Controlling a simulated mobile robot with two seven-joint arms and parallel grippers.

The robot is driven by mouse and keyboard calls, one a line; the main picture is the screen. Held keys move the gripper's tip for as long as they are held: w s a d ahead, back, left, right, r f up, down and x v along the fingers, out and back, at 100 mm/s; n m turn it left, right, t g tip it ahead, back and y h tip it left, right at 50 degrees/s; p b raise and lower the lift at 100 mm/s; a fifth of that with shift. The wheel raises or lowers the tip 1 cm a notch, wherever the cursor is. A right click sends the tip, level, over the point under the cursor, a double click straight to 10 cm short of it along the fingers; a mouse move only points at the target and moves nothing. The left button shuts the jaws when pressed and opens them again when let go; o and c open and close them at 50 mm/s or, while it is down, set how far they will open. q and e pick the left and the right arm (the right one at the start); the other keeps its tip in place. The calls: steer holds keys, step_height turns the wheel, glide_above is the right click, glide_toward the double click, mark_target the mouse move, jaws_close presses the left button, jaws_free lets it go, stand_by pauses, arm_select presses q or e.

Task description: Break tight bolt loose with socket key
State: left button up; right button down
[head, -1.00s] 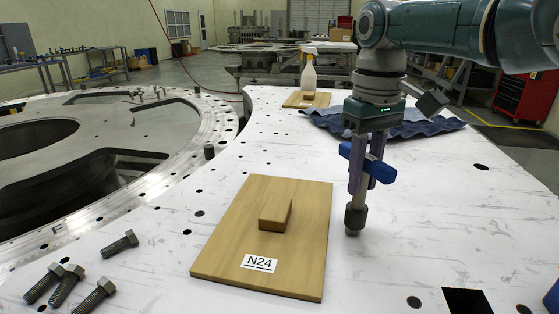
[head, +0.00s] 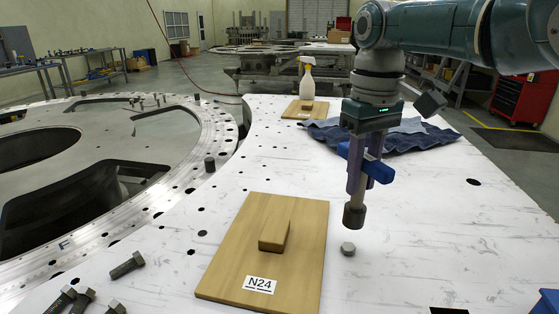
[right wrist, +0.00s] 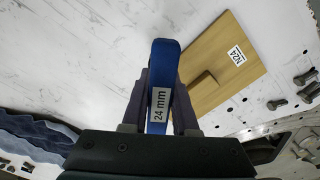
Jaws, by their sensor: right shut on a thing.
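My right gripper (head: 362,180) is shut on the blue handle of the socket key (head: 377,170), which hangs upright with its dark grey socket pointing down. In the right wrist view the handle (right wrist: 160,85) lies between the two fingers and carries a "24 mm" label. My left gripper is in neither view.
A wooden board (head: 225,276) labelled N24, with a wooden block on it, lies left of the bolt. Several loose bolts (head: 127,265) lie at the lower left. A blue cloth (head: 400,138) and a spray bottle (head: 307,84) are farther back. The plate has holes.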

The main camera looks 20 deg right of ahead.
mark_target(356, 207)
steer(key=shift+m+b, duration=0.35)
steer(key=shift+m, duration=0.05)
steer(key=shift+r+m, duration=0.15)
steer(key=shift+m, duration=0.15)
step_height(356, 207, down, 4)
steer(key=b, duration=0.5)
steer(key=shift+f, duration=0.2)
steer(key=shift+f+b, duration=0.3)
steer(key=shift+f, duration=0.25)
stand_by(0.3)
steer(key=shift+f, duration=0.4)
stand_by(0.4)
steer(key=shift+f, duration=0.25)
stand_by(0.6)
steer(key=shift+n, duration=0.7)
